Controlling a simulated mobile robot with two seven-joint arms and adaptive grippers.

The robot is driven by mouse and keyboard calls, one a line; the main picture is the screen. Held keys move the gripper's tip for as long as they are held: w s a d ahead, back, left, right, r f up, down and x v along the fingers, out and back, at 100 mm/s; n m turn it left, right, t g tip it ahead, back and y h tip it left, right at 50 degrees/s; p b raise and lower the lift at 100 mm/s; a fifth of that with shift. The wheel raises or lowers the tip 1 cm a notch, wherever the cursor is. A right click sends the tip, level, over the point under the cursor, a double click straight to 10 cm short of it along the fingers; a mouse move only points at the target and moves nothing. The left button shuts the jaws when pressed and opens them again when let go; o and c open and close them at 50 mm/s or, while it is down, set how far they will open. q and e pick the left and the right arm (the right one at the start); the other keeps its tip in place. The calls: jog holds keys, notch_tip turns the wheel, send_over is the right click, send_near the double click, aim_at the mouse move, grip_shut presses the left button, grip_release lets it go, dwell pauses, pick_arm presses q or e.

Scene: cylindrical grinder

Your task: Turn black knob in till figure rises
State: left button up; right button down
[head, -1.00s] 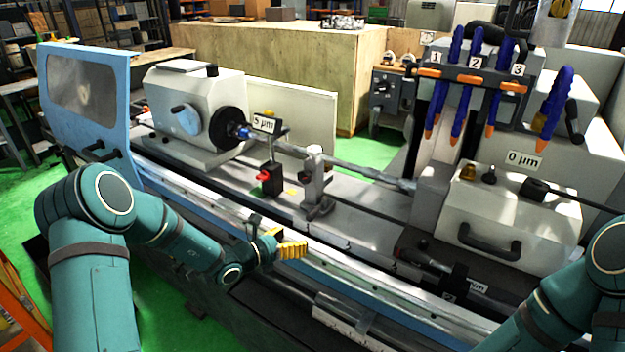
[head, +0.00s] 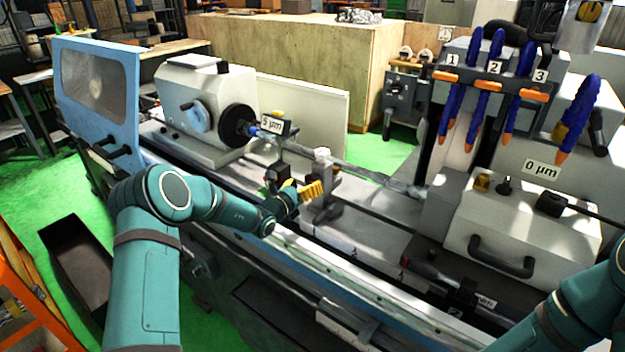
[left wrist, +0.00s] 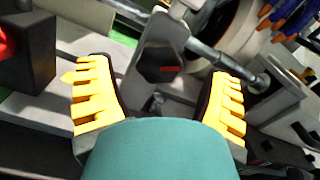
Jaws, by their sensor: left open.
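My left gripper (head: 300,188) is open, its yellow fingers in front of the grey workpiece rest (head: 323,163) on the grinder bed. In the left wrist view the fingers of the gripper (left wrist: 160,75) stand wide apart with nothing between them. Beyond them is the grey rest (left wrist: 157,30) with a dark, roughly hexagonal black knob (left wrist: 158,62) bearing a small red mark. I cannot see any contact with it. In the head view the gripper hides part of the rest. The figure plate on the gauge (head: 271,127) reads 5 µm; another plate (head: 541,169) reads 0 µm.
A long shaft (head: 360,170) runs behind the rest. A black block with a red part (left wrist: 22,50) stands at left in the wrist view. Blue coolant nozzles (head: 485,90) hang at right. The blue guard (head: 95,90) stands at left. My right arm shows at lower right.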

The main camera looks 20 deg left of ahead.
aim_at(310, 182)
pick_arm(q)
jog(key=shift+x, duration=1.8)
jog(key=shift+f, duration=0.1)
jog(key=c, duration=1.2)
